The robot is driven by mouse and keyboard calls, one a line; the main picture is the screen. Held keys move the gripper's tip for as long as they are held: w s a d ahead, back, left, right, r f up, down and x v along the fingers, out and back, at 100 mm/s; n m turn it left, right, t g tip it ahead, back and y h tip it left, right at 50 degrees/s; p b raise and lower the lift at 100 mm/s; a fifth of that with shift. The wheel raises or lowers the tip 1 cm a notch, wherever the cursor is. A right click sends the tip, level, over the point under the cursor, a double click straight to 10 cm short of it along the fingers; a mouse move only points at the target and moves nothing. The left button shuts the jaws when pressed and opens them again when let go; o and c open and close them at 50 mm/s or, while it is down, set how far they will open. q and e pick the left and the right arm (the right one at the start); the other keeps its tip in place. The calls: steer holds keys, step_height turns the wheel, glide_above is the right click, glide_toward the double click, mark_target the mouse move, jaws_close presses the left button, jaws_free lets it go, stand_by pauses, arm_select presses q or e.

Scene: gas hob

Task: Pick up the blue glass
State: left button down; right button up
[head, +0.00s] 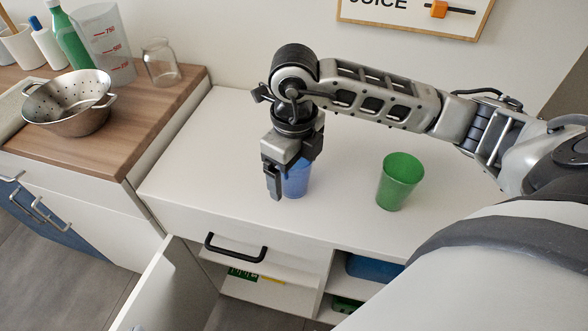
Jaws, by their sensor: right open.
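The blue glass (297,181) stands upright on the white counter in the middle of the head view. My right gripper (280,180) points down over it, with one finger in front of the glass on its left side. The gripper is open and hides the glass's rim and upper part. I cannot tell whether the fingers touch the glass. My left gripper is not in view.
A green cup (400,181) stands on the white counter (345,215) to the right. On the wooden worktop (150,110) at left are a metal colander (70,115), a glass jar (161,64) and bottles. A cabinet door (175,290) stands open below.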

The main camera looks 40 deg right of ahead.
steer(key=shift+f, duration=0.3)
steer(key=c, duration=1.2)
steer(key=shift+r, duration=0.15)
